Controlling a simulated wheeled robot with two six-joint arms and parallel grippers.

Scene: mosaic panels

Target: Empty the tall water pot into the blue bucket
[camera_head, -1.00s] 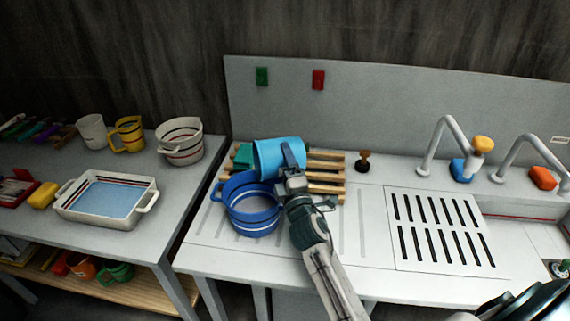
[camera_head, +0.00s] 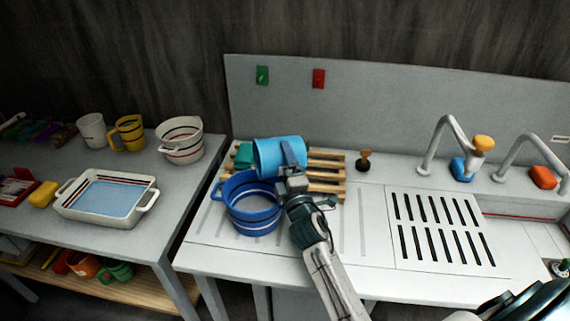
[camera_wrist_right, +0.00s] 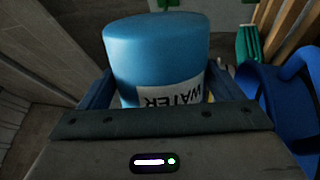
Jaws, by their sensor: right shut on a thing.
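The light blue water pot (camera_head: 274,158) is tipped over on its side in the head view, its end turned left above the blue bucket (camera_head: 257,224). My right gripper (camera_head: 290,157) is shut on the pot from the right. In the right wrist view the pot (camera_wrist_right: 155,50) sits between the two fingers, with a white label reading WATER upside down. The blue bucket (camera_wrist_right: 286,105) shows at the right of that view. I see no water stream, and the inside of the pot is hidden.
A wooden rack (camera_head: 328,178) lies behind the bucket, with a green block (camera_head: 243,154) at its left. A dark stopper (camera_head: 363,160) and taps stand to the right. The slotted drain panel (camera_head: 436,228) is clear. A side table holds a tray (camera_head: 105,214) and several cups.

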